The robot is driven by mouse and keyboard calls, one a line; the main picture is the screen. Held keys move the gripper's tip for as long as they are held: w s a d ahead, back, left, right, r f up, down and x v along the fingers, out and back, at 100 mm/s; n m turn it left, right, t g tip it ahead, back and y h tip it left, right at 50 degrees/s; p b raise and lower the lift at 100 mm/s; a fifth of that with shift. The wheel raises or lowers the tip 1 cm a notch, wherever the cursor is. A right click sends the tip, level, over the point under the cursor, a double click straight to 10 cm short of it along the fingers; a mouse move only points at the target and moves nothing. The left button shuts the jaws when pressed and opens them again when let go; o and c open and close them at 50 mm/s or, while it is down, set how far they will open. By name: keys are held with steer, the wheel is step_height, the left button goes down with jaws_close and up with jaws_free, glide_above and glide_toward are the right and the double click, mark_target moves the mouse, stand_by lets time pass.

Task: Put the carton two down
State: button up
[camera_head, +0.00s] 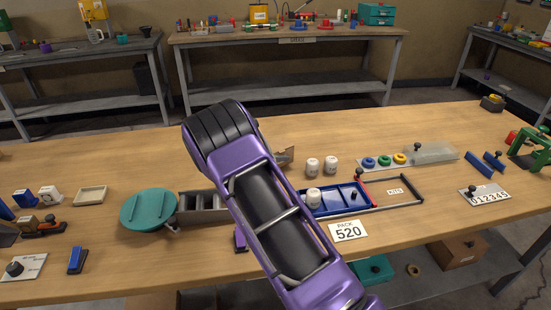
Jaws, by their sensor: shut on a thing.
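My purple and black arm (268,215) crosses the middle of the view and hides part of the bench behind it. My gripper is hidden, so its fingers and what is between them cannot be seen. A light brown cardboard-like piece (286,156) shows just right of the arm, mostly covered; it may be part of a carton, but I cannot tell whether it is held or resting. A brown box (458,251) sits on the shelf under the bench at the right.

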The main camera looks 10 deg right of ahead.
steer(key=shift+f, duration=0.85)
steer(key=shift+f, duration=0.1)
steer(key=o, duration=1.3)
steer(key=shift+c, duration=0.2)
